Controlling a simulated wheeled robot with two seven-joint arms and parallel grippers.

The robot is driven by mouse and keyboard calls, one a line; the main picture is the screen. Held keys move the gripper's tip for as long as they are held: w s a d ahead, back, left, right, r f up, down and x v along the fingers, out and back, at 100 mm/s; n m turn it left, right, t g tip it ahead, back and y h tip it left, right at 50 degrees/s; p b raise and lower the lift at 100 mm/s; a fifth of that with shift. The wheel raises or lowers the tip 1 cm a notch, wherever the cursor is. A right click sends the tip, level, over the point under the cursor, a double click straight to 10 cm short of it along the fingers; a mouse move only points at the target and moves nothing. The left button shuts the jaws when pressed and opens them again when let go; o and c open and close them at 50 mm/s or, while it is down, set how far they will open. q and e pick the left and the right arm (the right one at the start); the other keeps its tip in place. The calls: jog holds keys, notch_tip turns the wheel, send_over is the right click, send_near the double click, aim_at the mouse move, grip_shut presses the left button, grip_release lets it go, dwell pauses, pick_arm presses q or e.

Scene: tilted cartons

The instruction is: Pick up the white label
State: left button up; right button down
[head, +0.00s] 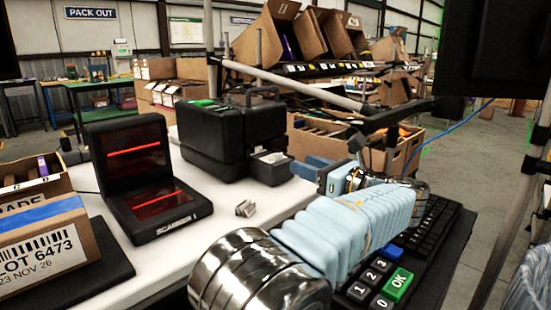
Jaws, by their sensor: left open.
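A small white label (273,157) shows on the front of a small black unit (270,170), against the black printer-like case (232,138) on the white table. My left arm comes in from the bottom with a pale blue ribbed sleeve. My left gripper (308,168), with blue fingertips, is open and just right of the black unit, apart from the label as far as I can tell. Nothing shows between its fingers. My right gripper is not in view.
A black scanner (142,178) with red lines stands left on the table (185,245). A small metal piece (245,208) lies mid-table. A carton with a printed label (42,255) is at left. A keypad (400,284) is at lower right; tilted cartons (262,38) stand behind.

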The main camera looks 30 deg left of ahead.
aim_at(279, 154)
pick_arm(q)
jog(key=x, duration=0.7)
jog(key=shift+r, duration=0.2)
jog(key=c, duration=0.7)
